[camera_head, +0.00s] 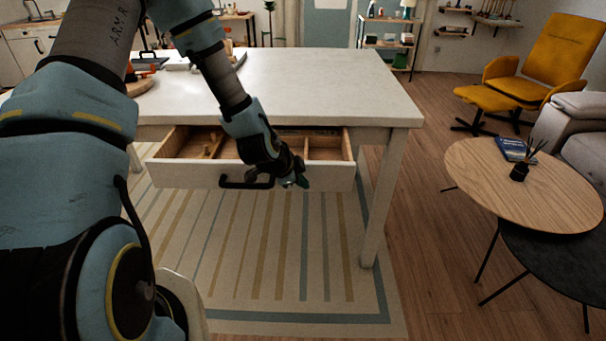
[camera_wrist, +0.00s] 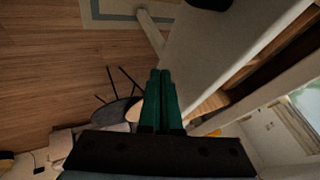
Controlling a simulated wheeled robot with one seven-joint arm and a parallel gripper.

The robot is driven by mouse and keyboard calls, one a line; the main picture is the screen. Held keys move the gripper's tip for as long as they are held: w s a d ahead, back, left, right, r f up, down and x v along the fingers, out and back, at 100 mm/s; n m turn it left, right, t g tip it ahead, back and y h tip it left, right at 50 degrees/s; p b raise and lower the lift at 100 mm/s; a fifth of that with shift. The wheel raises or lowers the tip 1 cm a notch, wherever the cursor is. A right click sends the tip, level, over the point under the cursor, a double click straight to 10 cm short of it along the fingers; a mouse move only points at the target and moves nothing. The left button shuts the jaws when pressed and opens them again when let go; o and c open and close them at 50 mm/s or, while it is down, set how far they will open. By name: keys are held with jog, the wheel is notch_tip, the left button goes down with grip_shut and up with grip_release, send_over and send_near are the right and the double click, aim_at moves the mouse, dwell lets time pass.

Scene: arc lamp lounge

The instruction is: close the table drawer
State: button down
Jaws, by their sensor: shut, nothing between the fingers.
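The table drawer (camera_head: 180,175) is pulled well out from under the white table (camera_head: 320,85) in the head view. Its white front has a dark handle left of centre, and its wooden inside has dividers. My gripper (camera_head: 298,182) is at the drawer front, right of the handle. In the wrist view my gripper (camera_wrist: 160,80) shows its green fingers side by side and shut, with nothing between them. A pale panel beside the fingers looks like part of the drawer or table. I cannot tell whether the fingers touch the drawer front.
A striped rug (camera_head: 250,250) lies under the table. A round wooden side table (camera_head: 500,195) with a blue book (camera_head: 512,149) and a dark diffuser (camera_head: 519,172) stands at the right. A yellow armchair (camera_head: 550,60) is behind it. Bare floor lies between.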

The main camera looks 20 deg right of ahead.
jog(key=shift+w+d, duration=0.4)
jog(key=shift+w, duration=0.25)
